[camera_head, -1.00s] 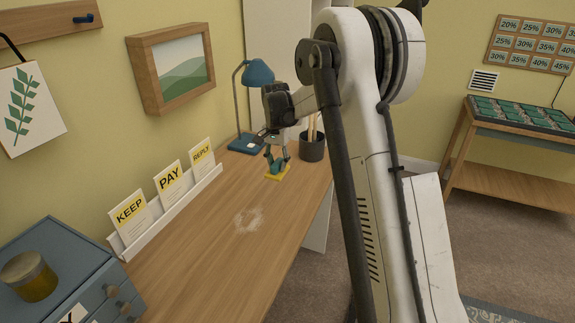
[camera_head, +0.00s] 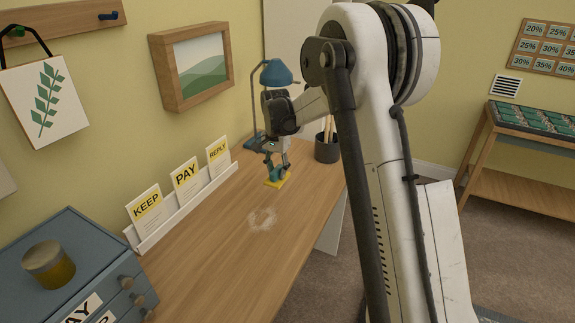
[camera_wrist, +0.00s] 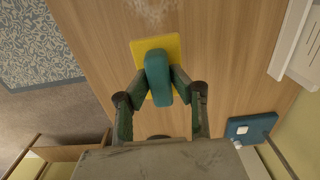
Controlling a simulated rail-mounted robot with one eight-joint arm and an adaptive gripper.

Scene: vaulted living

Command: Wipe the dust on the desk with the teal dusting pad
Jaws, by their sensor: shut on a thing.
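The teal dusting pad has a teal grip on a yellow base; it shows in the head view (camera_head: 276,181) and the wrist view (camera_wrist: 158,72). My gripper (camera_head: 277,167) is shut on the teal grip, its two fingers on either side in the wrist view (camera_wrist: 159,86). The yellow base is low over the desk (camera_head: 215,265); I cannot tell if it touches the wood. The pale dust patch (camera_head: 262,219) lies on the desk, nearer the head camera than the pad. Part of it shows at the top of the wrist view (camera_wrist: 152,8).
A blue lamp (camera_head: 277,73) and a dark pen cup (camera_head: 327,152) stand at the desk's far end. A white card rack (camera_head: 187,208) lines the wall side. A blue drawer unit (camera_head: 80,260) is at lower left. The desk around the dust is clear.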

